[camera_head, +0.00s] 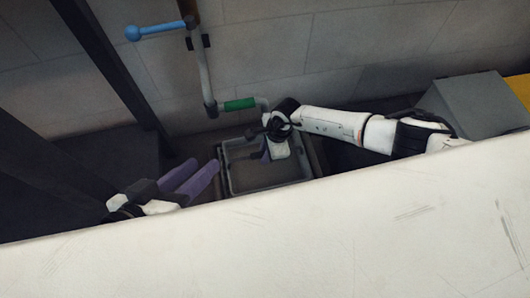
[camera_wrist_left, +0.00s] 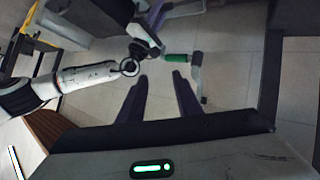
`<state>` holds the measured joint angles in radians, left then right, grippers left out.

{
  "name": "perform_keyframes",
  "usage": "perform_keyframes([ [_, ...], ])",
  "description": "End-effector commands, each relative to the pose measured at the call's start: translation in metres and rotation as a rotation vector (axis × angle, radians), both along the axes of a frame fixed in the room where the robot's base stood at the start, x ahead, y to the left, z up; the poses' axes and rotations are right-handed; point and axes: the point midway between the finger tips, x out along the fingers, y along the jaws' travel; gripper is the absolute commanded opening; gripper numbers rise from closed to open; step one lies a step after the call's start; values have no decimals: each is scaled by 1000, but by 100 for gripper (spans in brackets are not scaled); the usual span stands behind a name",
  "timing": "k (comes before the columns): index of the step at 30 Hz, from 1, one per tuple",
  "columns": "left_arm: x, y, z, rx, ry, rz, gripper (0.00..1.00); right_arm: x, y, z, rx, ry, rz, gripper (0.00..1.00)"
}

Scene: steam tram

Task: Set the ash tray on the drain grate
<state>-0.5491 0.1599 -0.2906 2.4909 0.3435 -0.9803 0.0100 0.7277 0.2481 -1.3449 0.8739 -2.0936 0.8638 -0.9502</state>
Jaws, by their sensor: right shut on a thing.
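The ash tray (camera_head: 228,172) is a grey, shallow rectangular pan with a raised rim, in the middle of the head view behind the pale panel. My right gripper (camera_head: 265,156) reaches in from the right and is shut on the tray near its back edge, its wrist hiding part of it. My left gripper (camera_head: 197,178) is left of the tray, its purple fingers apart and empty. Those fingers also show spread in the left wrist view (camera_wrist_left: 159,90). I cannot clearly make out the drain grate; the tray and pale panel may cover it.
A pale panel (camera_head: 270,235) spans the foreground and hides the lower area. A pipe with a green grip (camera_head: 240,104) and a blue lever (camera_head: 160,30) stands behind the tray. Dark posts (camera_head: 118,75) rise at left. A grey box (camera_head: 475,105) stands at right.

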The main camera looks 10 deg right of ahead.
Motion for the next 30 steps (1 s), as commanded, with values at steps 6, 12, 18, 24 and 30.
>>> perform_keyframes([
  [6,0,0,0,0,1,0,31,-1,1,-4,1,1,0,0],
  [12,0,0,0,0,0,0,31,-1,0,-4,1,1,0,38],
  [18,0,0,0,1,0,1,31,-2,-1,-5,-2,3,-1,38],
  [24,1,4,7,30,8,4,31,-2,-5,17,-1,1,0,38],
  [30,-4,19,-22,139,99,6,31,-6,-13,58,-1,1,2,38],
])
